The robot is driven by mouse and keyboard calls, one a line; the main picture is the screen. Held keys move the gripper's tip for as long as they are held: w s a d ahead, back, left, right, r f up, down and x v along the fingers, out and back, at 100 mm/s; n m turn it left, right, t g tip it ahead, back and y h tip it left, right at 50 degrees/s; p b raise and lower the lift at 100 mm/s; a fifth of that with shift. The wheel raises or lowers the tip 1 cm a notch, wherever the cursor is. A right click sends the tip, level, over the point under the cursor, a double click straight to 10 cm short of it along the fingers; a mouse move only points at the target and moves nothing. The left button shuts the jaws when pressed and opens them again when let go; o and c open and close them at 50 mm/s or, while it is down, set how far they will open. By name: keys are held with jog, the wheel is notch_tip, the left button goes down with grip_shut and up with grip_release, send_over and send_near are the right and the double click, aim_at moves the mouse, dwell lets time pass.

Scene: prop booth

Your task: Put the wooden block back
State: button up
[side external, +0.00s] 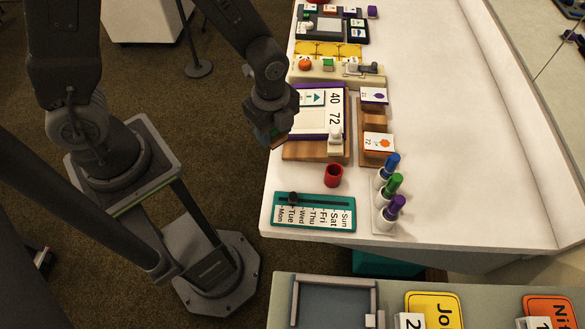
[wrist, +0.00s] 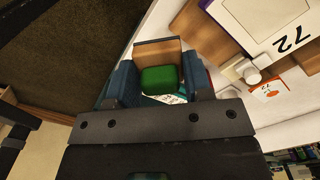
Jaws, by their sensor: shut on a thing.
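The wooden block (wrist: 158,52) shows between the fingers of my gripper (wrist: 160,75) in the wrist view. Its far face is plain brown wood, and a rounded green part (wrist: 159,79) sits on its near side. The fingers are shut on it from left and right. There the block is small and mostly hidden by the gripper.
A red cup (side external: 333,175) and a teal weekday slider board (side external: 314,211) lie nearer the front. Blue, green and purple markers stand in a holder (side external: 385,218). A wooden card rack (side external: 375,120) is right of the stand. The table's right side (side external: 450,130) is clear.

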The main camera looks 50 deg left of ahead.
send_over(293, 178)
notch_tip(293, 178, down, 4)
jog(key=shift+r, duration=0.1)
jog(key=shift+f, duration=1.95)
jog(key=shift+f, duration=0.1)
jog(key=o, duration=0.6)
jog(key=s+a+r+n+t, duration=0.1)
jog(key=a+r+n, duration=0.25)
jog(key=r, duration=0.75)
jog(key=a+r+n+t, duration=0.1)
jog(key=a+r+n, duration=0.25)
jog(key=r, duration=0.85)
jog(key=s+a+r+n+t, duration=0.1)
jog(key=s+a+r+n, duration=0.1)
jog(key=n, duration=0.1)
jog(key=s+a+r+n+t, duration=0.1)
jog(key=s+a+r+n, duration=0.1)
jog(key=r+n, duration=0.1)
jog(key=s+a+r+n+t, duration=0.1)
jog(key=s+a+r+n, duration=0.1)
jog(key=n, duration=0.3)
jog(key=shift+s+a+r+t, duration=0.3)
jog(key=shift+s+r, duration=0.1)
jog(key=shift+s, duration=0.2)
